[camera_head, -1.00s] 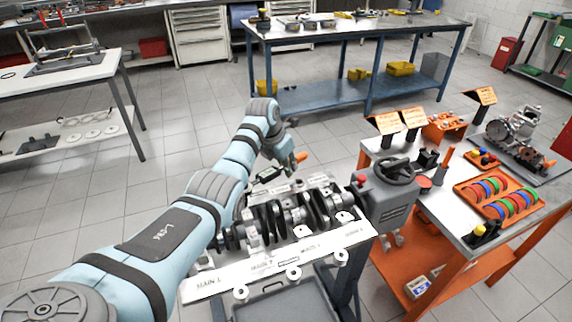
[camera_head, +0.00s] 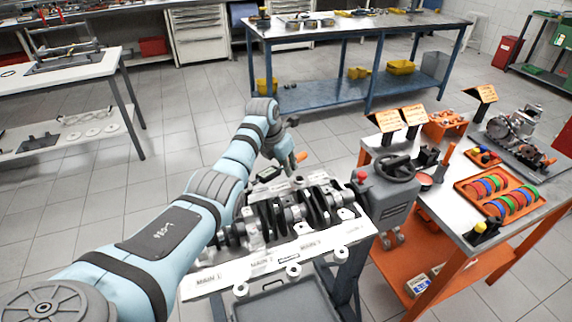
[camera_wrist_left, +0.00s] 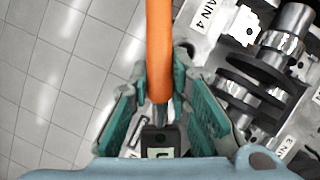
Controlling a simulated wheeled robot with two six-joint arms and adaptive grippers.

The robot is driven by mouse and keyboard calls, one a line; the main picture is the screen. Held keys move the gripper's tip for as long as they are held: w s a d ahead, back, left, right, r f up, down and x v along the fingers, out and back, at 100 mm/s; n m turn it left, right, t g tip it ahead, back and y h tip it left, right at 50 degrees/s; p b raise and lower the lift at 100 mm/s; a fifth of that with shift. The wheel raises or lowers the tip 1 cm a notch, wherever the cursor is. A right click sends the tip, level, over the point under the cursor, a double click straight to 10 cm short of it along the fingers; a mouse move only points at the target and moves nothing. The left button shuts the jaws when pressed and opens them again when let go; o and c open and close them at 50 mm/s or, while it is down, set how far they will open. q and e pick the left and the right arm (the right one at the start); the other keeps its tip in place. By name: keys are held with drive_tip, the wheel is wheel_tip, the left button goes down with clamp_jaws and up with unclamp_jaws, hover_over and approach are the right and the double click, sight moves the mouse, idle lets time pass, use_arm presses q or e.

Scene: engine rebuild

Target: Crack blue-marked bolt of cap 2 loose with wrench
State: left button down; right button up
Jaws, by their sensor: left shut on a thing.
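My left gripper (camera_head: 283,165) is behind the far side of the engine block (camera_head: 218,278), low beside the crankshaft (camera_head: 290,212). In the left wrist view, its teal-padded fingers (camera_wrist_left: 160,112) are closed around a tool with an orange handle (camera_wrist_left: 159,45), taken to be the wrench. The orange handle end (camera_head: 301,156) also shows in the head view. The crankshaft (camera_wrist_left: 262,75) lies right of the fingers, next to a plate marked MAIN 4 (camera_wrist_left: 210,18). I cannot make out cap 2, the blue-marked bolt or the wrench's working end. My right gripper is out of view.
A grey unit with a handwheel (camera_head: 390,195) stands at the block's right end. An orange bench (camera_head: 455,215) beyond it holds a tray of coloured rings (camera_head: 497,190). A blue table (camera_head: 350,38) stands at the back. The floor behind the block is clear.

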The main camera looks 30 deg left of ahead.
use_arm(q)
drive_tip(key=shift+w+a+r+b, duration=0.1)
drive_tip(key=shift+w+a+b, duration=0.1)
drive_tip(key=shift+a+b, duration=0.65)
idle(1.8)
drive_tip(key=shift+a, duration=0.15)
drive_tip(key=shift+a+n+y+p, duration=0.3)
drive_tip(key=shift+a+n+p, duration=0.35)
drive_tip(key=shift+p, duration=1.6)
drive_tip(key=shift+a, duration=0.2)
drive_tip(key=shift+a+b, duration=0.75)
drive_tip(key=shift+b, duration=0.7)
idle(0.9)
drive_tip(key=shift+d+m, duration=0.2)
drive_tip(key=shift+m, duration=0.05)
